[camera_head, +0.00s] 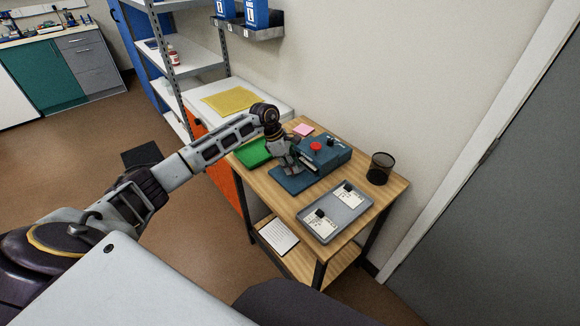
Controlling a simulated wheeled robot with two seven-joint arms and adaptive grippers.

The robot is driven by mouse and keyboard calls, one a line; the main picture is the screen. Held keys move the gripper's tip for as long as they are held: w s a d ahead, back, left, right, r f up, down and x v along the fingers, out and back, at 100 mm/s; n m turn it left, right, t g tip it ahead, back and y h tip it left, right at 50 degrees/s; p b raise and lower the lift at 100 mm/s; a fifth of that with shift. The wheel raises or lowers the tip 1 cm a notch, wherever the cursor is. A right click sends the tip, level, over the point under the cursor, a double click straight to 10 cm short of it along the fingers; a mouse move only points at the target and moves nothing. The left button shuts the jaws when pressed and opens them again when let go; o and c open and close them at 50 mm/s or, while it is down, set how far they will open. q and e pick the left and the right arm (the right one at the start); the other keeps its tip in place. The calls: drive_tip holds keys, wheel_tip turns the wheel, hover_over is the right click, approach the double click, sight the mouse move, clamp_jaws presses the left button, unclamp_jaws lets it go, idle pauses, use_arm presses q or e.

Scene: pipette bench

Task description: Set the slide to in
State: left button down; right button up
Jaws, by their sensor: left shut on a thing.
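A blue device (325,152) with a red button (315,146) and a black knob stands at the back of the wooden table. Its flat blue base (287,184) reaches out toward the front. My left gripper (291,167) points down at the device's front left side, over the base. It is shut on a small part there, which looks like the slide. The fingers hide most of this part, and its exact position is too small to tell. My right gripper is not in view.
A grey tray (351,218) with two white cards lies at the table's front right. A black mesh cup (381,168) stands at the right. A green pad (252,152) and a pink note (303,130) lie near the device. The wall is close behind.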

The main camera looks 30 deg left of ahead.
use_arm(q)
drive_tip(key=c, duration=1.3)
unclamp_jaws()
drive_tip(key=shift+w+d+r, duration=0.1)
drive_tip(key=shift+w+d, duration=0.1)
drive_tip(key=shift+w, duration=0.1)
drive_tip(key=shift+o, duration=0.2)
drive_tip(key=shift+s+a, duration=0.1)
drive_tip(key=shift+a+r, duration=0.25)
drive_tip(key=shift+r, duration=0.35)
drive_tip(key=v, duration=1)
drive_tip(key=shift+s+r, duration=0.15)
drive_tip(key=shift+r, duration=0.15)
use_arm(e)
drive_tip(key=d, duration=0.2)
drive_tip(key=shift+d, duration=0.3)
use_arm(q)
drive_tip(key=shift+a, duration=0.1)
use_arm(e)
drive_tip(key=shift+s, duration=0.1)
